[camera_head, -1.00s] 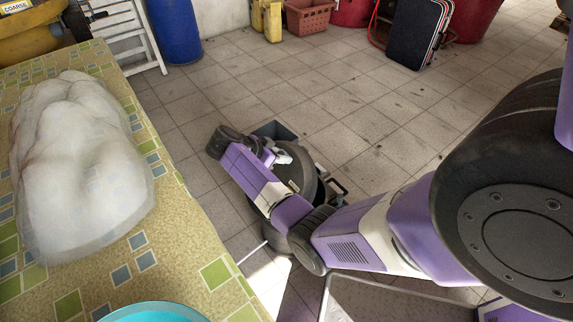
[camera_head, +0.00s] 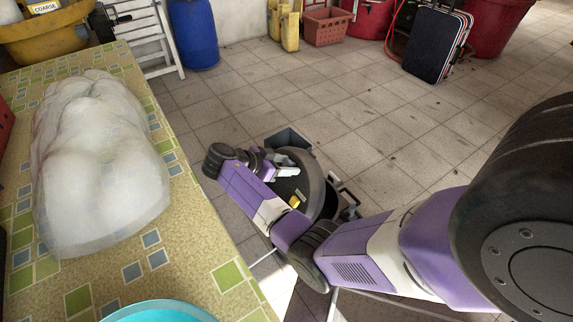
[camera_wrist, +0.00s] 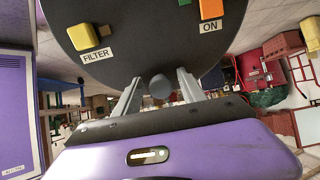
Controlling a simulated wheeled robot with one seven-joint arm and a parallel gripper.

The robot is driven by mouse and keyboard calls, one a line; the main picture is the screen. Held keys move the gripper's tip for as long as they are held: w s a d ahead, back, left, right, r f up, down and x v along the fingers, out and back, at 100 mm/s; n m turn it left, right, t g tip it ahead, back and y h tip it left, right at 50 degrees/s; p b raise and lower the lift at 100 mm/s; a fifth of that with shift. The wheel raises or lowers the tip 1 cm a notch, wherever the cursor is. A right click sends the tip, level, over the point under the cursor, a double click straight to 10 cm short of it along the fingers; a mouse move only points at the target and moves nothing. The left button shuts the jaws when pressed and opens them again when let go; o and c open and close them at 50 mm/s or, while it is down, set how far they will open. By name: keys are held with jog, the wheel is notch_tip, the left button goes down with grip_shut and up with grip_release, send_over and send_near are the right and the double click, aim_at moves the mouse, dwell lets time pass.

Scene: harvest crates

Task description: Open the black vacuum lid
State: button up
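The black vacuum lid (camera_head: 318,180) is a round dark disc on the floor side of the table in the head view. It looks steeply tilted up, its face turned toward my gripper. In the wrist view the lid (camera_wrist: 155,45) fills the top, with a yellow FILTER button (camera_wrist: 84,38) and an orange ON button (camera_wrist: 210,8). A dark round knob (camera_wrist: 160,86) is at its lower rim. My gripper (camera_wrist: 158,82) has its two fingers apart on either side of the knob, with gaps visible. In the head view my gripper (camera_head: 287,172) is beside the lid. My arm hides most of the vacuum body.
A tiled-pattern table (camera_head: 190,240) is at the left, with a white translucent lumpy object (camera_head: 100,170) and a turquoise basin (camera_head: 160,312). A grey box (camera_head: 287,138) stands behind the lid. A blue barrel (camera_head: 194,35) and black suitcase (camera_head: 435,42) stand farther back. The floor between is clear.

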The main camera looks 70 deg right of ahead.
jog(key=shift+r, duration=0.1)
notch_tip(320, 180, up, 20)
jog(key=p, duration=0.2)
jog(key=shift+p, duration=0.35)
